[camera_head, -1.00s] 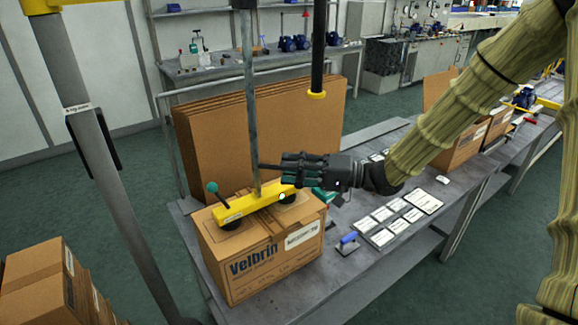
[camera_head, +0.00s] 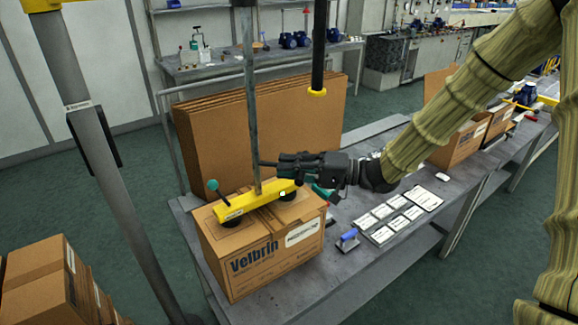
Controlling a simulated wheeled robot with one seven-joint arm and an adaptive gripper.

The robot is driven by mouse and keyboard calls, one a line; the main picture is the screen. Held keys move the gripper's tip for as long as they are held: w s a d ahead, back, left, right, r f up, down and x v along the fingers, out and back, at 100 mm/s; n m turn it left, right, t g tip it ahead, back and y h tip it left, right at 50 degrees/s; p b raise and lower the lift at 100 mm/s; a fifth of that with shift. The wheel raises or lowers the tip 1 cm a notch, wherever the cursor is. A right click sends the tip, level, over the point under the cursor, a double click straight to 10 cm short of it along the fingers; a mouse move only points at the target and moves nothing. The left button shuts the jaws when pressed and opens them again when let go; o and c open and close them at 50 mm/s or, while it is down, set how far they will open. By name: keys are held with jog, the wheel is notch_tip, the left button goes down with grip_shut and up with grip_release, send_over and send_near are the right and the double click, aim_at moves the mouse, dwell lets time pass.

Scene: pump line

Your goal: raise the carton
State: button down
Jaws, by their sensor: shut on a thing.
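The brown Velbrin carton (camera_head: 265,257) sits upright at the near left end of the grey table. A yellow lifting bar (camera_head: 255,201) on a vertical grey pole (camera_head: 250,110) rests across its top, with dark round pads against the lid and a green-knobbed lever (camera_head: 213,187) at its left end. My gripper (camera_head: 285,166) reaches in from the right, just above the bar's right end. It is shut on a dark handle (camera_head: 268,163) beside the pole. Its fingers hide most of the handle.
Flat cardboard sheets (camera_head: 265,115) stand behind the carton. Labels (camera_head: 382,233) and a blue-handled tool (camera_head: 348,238) lie to the right. A grey post (camera_head: 100,170) and stacked cartons (camera_head: 40,280) are at left.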

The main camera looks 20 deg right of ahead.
jog(key=shift+r+p, duration=3.05)
jog(key=shift+r, duration=0.55)
jog(key=shift+f, duration=0.1)
jog(key=c, duration=1.5)
grip_release()
jog(key=shift+d, duration=0.1)
jog(key=shift+d, duration=0.1)
jog(key=v, duration=1.2)
jog(key=shift+s+f, duration=0.1)
